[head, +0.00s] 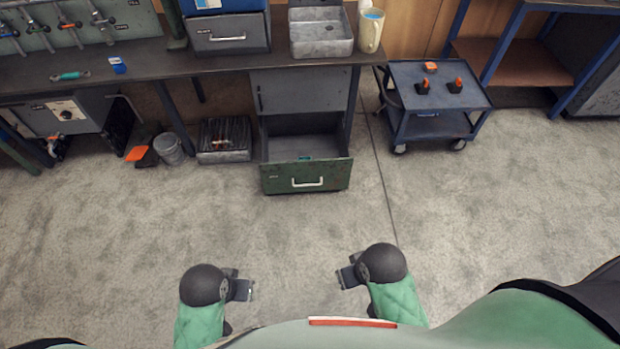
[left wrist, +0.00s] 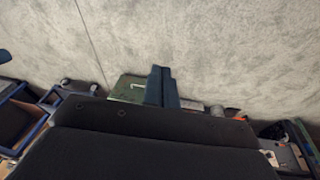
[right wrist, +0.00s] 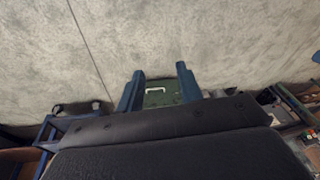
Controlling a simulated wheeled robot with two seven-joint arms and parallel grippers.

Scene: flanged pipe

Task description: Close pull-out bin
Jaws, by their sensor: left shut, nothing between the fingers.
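The pull-out bin (head: 306,178) is a green-fronted drawer with a white handle, low under the workbench. It is pulled out, with its grey inside showing and a small teal thing in it. My left gripper (head: 250,290) is shut and empty, well in front of the bin and to its left. My right gripper (head: 343,273) is open and empty, in front of the bin and to its right. Both are apart from it. The green front also shows in the left wrist view (left wrist: 130,88) and, between the open fingers, in the right wrist view (right wrist: 160,99).
A blue cart (head: 440,88) stands right of the bin. A grey crate (head: 224,140) and a metal bucket (head: 169,149) stand left of it. The workbench (head: 150,58) runs above the bin. The floor between my grippers and the bin is clear.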

